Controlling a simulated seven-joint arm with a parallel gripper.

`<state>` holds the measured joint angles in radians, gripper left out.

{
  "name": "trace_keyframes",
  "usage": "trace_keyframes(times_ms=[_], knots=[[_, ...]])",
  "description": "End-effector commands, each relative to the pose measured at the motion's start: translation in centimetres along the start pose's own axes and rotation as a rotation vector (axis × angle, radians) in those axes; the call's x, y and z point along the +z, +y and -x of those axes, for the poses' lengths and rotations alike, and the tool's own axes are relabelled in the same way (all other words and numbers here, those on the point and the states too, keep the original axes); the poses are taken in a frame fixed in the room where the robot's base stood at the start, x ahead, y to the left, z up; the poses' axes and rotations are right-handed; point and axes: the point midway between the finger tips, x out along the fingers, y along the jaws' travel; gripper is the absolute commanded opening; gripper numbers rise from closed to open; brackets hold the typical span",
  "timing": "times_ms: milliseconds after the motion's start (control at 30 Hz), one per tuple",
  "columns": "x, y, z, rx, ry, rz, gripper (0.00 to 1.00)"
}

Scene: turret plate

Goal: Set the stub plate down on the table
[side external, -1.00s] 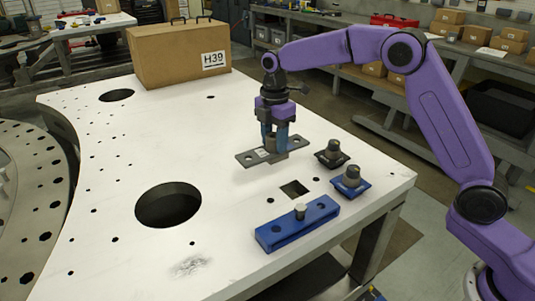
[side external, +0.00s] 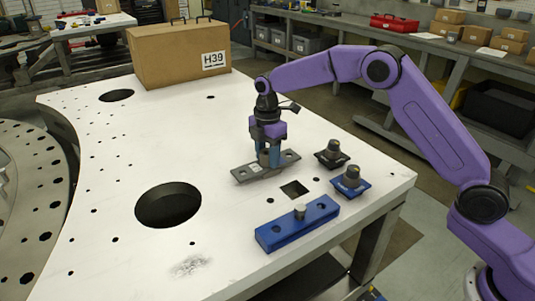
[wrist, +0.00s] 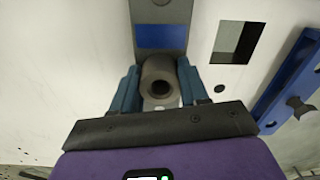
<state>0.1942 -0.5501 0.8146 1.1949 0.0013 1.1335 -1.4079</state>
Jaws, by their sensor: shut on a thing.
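The stub plate (side external: 243,174) is a flat dark grey bar with a hole near each end and a short upright round stub in its middle. My gripper (side external: 268,158) points down and is shut on the stub. In the wrist view, the blue-green fingers of my gripper (wrist: 160,88) sit on both sides of the hollow stub (wrist: 159,72), and a blue patch shows on the plate beyond it. The plate lies level, at or just above the white table (side external: 120,150); I cannot tell whether it touches.
A square hole (side external: 295,189) is just right of the plate. Two dark knobs on bases (side external: 332,154) (side external: 351,180) and a blue block (side external: 298,224) stand nearby. A large round hole (side external: 168,205) lies left. A cardboard box (side external: 180,54) stands at the back.

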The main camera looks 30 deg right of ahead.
Motion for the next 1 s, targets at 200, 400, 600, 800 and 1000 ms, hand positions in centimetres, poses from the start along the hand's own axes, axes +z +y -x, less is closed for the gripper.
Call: trace_keyframes(times_ms=[200, 400, 600, 800, 1000], knots=[[0.0, 0.0, -0.2, 0.000, 0.000, 0.000, 0.70], [0.0, 0.0, -0.2, -0.001, 0.000, 0.000, 0.70], [0.0, 0.0, 0.7, 0.001, 0.000, 0.000, 0.70], [0.0, 0.1, 4.2, 0.005, 0.001, 0.000, 0.70], [-0.1, 0.1, 8.2, 0.005, 0.001, 0.001, 0.70]])
